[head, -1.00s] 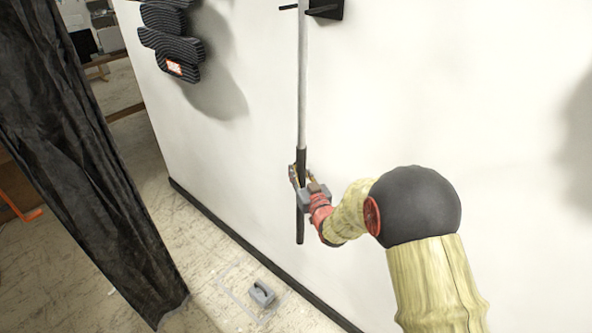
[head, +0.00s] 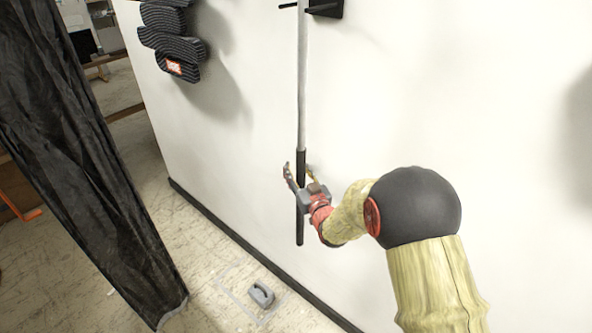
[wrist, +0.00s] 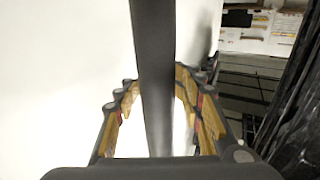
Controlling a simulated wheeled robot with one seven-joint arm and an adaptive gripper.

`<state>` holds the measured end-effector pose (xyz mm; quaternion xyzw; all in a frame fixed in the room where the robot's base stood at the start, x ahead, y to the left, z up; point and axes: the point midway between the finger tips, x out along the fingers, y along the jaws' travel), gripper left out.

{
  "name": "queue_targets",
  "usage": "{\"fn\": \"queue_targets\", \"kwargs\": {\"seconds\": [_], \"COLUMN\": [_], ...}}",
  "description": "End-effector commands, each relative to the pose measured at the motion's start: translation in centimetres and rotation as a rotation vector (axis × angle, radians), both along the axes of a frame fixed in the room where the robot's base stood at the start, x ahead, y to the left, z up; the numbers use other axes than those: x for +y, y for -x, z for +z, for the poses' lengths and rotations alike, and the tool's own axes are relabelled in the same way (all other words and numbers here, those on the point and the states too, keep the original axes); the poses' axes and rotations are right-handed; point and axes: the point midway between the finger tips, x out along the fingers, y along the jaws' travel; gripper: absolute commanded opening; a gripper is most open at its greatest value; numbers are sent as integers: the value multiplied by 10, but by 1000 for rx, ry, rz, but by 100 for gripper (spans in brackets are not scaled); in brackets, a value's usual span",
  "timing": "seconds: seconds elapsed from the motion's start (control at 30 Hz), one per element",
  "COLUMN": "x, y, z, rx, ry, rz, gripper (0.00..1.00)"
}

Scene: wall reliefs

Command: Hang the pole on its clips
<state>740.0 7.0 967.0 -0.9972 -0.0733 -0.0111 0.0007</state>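The pole (head: 302,95) is long and pale grey with a black grip section at its lower end. It hangs nearly upright along the white wall. Near the top of the head view it passes between the prongs of a black clip (head: 327,9); contact there cannot be told, and the pole's upper end is out of view. My gripper (head: 299,174) is around the black lower section with its fingers spread. In the wrist view the dark pole (wrist: 153,60) runs between the open fingers of my gripper (wrist: 156,92), with a gap at least on the left.
A black ridged relief (head: 172,40) is on the wall to the left. A black curtain (head: 80,150) hangs at the left. A small grey object (head: 261,294) lies on the floor by the dark baseboard (head: 240,245).

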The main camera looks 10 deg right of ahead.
Motion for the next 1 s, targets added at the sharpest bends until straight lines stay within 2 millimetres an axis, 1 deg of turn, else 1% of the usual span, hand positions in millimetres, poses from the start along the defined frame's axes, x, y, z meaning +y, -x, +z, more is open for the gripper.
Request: {"fn": "queue_targets", "kwargs": {"seconds": [0.03,0.1,0.37,0.47,0.53,0.67,0.9,1.0], "x": [0,0,0,-1,-2,-5,-12,-15], "y": [0,0,1,4,11,32,81,97], "z": [0,-1,-3,-2,-2,-2,-3,-2], "rx": [1,1,5,4,4,4,3,1], "ry": [0,0,0,0,1,0,0,0], "rz": [0,0,0,0,0,-1,-1,-2], "gripper": [39,43,43,43,43,43,43,43]}}
